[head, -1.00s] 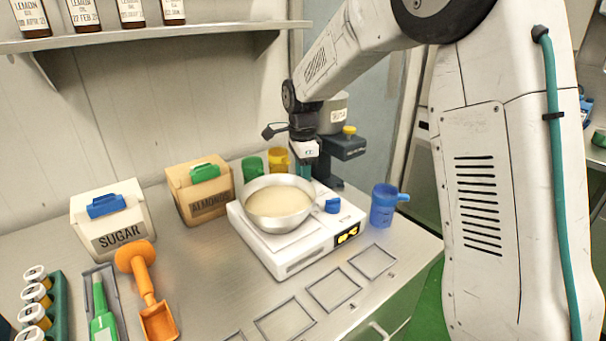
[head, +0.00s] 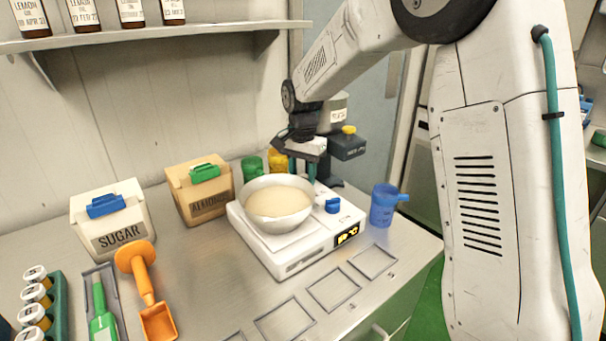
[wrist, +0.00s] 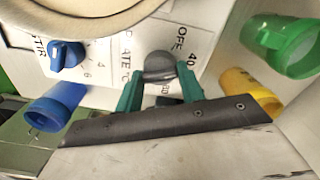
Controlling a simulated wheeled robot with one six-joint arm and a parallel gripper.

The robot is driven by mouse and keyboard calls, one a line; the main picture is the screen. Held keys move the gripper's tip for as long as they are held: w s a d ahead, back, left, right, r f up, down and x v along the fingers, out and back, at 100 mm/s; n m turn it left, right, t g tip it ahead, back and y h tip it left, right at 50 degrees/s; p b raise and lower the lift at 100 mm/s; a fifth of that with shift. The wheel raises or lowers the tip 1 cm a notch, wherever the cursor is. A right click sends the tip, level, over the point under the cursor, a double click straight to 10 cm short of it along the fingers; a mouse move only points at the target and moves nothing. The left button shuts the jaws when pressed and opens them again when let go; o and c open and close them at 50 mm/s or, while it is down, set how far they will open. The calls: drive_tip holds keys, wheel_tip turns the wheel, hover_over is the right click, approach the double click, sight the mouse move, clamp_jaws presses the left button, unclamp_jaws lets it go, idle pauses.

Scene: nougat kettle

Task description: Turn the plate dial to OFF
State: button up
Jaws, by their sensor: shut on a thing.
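The plate dial (wrist: 160,65) is a dark grey knob on the white hot plate (wrist: 115,48), with "OFF", "40" and part of "PLATE °C" printed around it. My gripper (wrist: 160,82) has its teal fingers on either side of the knob, shut on it. I cannot tell which mark the knob points to. In the head view my gripper (head: 303,172) reaches down at the back right of the hot plate (head: 290,262), and the plate dial is hidden there. The blue stir dial (wrist: 66,54) sits on the same panel, also visible in the head view (head: 332,205).
A bowl of pale mix (head: 278,222) stands on the hot plate close to my gripper. A blue cup (head: 382,207) is at the right, with green (head: 252,168) and yellow (head: 277,160) cups behind. A dark stand (head: 346,147) rises beside my wrist.

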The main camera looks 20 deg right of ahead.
drive_tip(key=n, duration=0.4)
drive_tip(key=shift+w+r+n, duration=0.1)
drive_tip(key=shift+r+n, duration=0.05)
drive_tip(key=shift+n, duration=2.05)
drive_tip(key=o, duration=1)
drive_tip(key=shift+c, duration=0.2)
wheel_tip(320, 180, up, 8)
drive_tip(key=shift+f, duration=0.2)
